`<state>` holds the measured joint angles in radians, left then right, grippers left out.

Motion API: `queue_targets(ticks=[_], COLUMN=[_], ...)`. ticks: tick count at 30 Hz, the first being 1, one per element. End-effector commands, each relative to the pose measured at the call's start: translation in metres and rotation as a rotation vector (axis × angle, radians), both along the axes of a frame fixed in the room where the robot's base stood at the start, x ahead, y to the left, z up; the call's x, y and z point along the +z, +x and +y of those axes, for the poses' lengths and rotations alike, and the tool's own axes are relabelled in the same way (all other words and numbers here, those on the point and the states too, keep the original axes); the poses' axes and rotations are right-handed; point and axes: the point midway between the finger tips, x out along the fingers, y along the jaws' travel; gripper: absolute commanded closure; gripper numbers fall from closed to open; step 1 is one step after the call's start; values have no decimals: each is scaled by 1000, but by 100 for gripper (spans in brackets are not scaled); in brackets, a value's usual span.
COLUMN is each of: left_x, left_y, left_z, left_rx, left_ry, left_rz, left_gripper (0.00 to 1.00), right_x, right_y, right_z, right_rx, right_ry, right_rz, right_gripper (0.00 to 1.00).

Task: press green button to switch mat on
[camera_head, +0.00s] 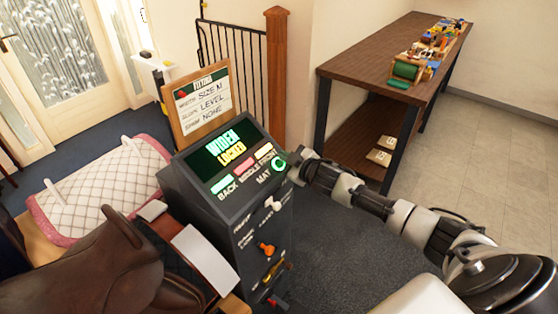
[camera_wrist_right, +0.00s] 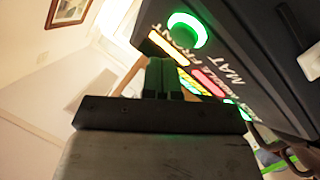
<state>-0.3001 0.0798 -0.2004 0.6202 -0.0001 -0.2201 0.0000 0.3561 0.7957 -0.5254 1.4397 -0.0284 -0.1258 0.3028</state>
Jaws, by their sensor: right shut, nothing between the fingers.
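The green button (camera_head: 279,165) is a glowing green ring beside the word MAT on the black console (camera_head: 208,190). It also shows in the right wrist view as a lit green ring (camera_wrist_right: 187,30) with a dark centre. My right gripper (camera_head: 292,168) is shut and empty, its tips close to the right side of the button in the head view. In the right wrist view the shut fingers (camera_wrist_right: 163,78) point toward the panel, below the ring; I cannot tell whether they touch it. My left gripper is not in view.
The console screen (camera_head: 226,150) reads WIDEN and LOCKED, above lit BACK, MIDDLE and FRONT labels. A sign board (camera_head: 202,103) stands behind it. A brown saddle (camera_head: 95,265) and white quilted pad (camera_head: 95,190) are at left. A brown table (camera_head: 385,48) stands at back right.

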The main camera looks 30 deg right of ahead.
Motion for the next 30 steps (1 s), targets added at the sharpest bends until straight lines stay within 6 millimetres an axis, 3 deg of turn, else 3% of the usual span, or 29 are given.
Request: queue_targets(ticks=[7,22,30], left_x=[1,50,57], left_y=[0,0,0], left_z=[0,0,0], left_rx=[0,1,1], left_ry=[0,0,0], left_rz=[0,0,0], left_gripper=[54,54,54], right_x=[1,44,50], right_y=[-1,-25,-31], right_z=[-1,-11,-13], right_rx=[0,-1,0], right_ry=[0,0,0], right_rz=[0,1,0], right_gripper=[100,100,100])
